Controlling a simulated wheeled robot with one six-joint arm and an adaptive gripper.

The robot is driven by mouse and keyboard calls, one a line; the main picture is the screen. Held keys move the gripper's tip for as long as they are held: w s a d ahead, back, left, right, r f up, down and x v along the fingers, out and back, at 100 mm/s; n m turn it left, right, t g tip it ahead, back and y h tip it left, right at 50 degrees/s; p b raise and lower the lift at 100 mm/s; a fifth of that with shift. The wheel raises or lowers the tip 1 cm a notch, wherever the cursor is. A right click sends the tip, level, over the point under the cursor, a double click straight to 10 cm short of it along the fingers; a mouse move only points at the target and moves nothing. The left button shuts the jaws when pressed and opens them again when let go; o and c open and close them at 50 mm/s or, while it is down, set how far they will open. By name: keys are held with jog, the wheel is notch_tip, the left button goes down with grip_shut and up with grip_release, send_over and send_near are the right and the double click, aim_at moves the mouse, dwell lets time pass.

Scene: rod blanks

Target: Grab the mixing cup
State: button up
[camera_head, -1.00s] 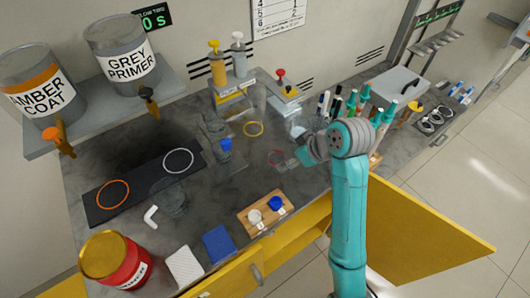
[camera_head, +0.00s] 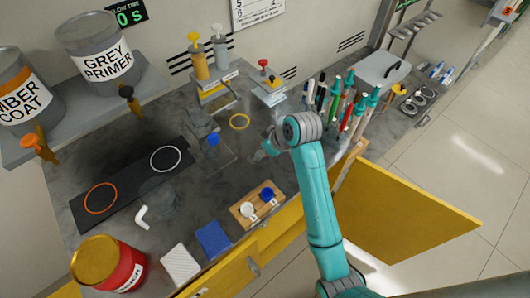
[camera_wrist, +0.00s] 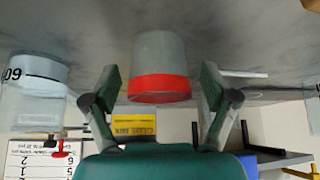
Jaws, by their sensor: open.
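A grey, see-through cup with a red band (camera_wrist: 160,88) stands in the wrist view, where the picture is upside down. My gripper (camera_wrist: 160,98) is open, with one finger on each side of this cup and a visible gap at each side. A clear cup with dark measuring marks (camera_wrist: 32,100) stands apart at the left of the wrist view. The frames do not settle which of the two is the mixing cup. In the head view my gripper (camera_head: 259,155) is low over the bench, and the arm hides much of what is near it.
Several pens and brushes (camera_head: 340,100) stand upright to the right of my arm. A wooden block with a white and a blue piece (camera_head: 257,205) lies in front. A yellow door (camera_head: 410,215) stands open at right.

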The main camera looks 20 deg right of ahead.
jog(key=shift+w+f, duration=0.15)
jog(key=shift+f, duration=0.1)
jog(key=c, duration=0.9)
jog(key=shift+c, duration=0.2)
